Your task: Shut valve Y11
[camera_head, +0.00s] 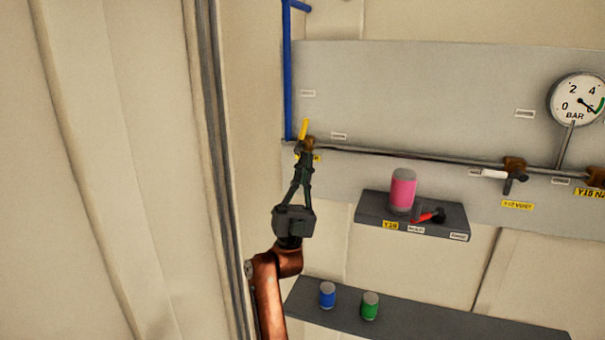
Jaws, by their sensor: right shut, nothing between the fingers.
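A brass valve (308,143) with a yellow lever (303,129) sits at the left end of the horizontal pipe, by the foot of the blue pipe. Its lever points up, tilted slightly, across the horizontal pipe. A yellow tag (317,159) below it is mostly hidden by my right gripper, so I cannot read whether it says Y11. My right gripper (306,157) comes up from below, shut and empty, with its fingertips just under or against the valve body; contact cannot be told. My left gripper is not in view.
Farther right on the pipe (420,156) are a white-levered valve (514,172) tagged Y12 VENT and a pressure gauge (577,100). A small shelf (372,207) holds a pink canister (403,190) and a red-handled item (430,217). Blue (327,295) and green (370,305) cans stand on the lower shelf (450,324).

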